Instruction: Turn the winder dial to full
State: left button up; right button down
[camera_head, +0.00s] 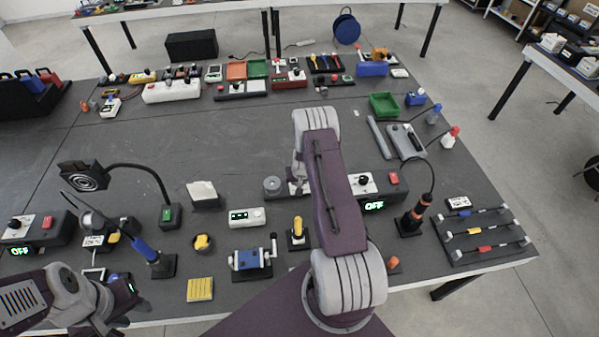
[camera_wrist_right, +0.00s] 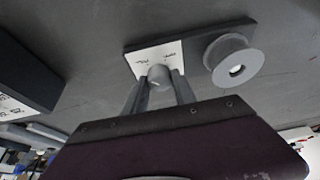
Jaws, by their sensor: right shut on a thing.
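The winder shows in the right wrist view as a dark base (camera_wrist_right: 240,32) with a white marked plate (camera_wrist_right: 145,57) and a grey spool (camera_wrist_right: 232,62) beside it. Its light grey round dial (camera_wrist_right: 158,76) stands on the plate. My right gripper (camera_wrist_right: 160,88) is shut on the dial, one finger on each side. The print on the plate is too small to read. In the head view the grey spool (camera_head: 272,185) shows at mid-table, and my right arm hides the dial and fingers. My left gripper (camera_head: 112,298) is at the lower left, away from the winder, its jaws unclear.
A box with a green OFF display (camera_head: 374,206) stands right of my right arm. A white timer-like box (camera_head: 247,217) and a blue vise (camera_head: 249,259) stand nearer the front edge. A soldering-iron-like tool (camera_head: 413,216) stands at right. The table's left middle is clear.

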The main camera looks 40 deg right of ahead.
jog(key=shift+w+d+r, duration=0.1)
jog(key=shift+w, duration=0.05)
jog(key=c, duration=1)
grip_release()
jog(key=v, duration=0.9)
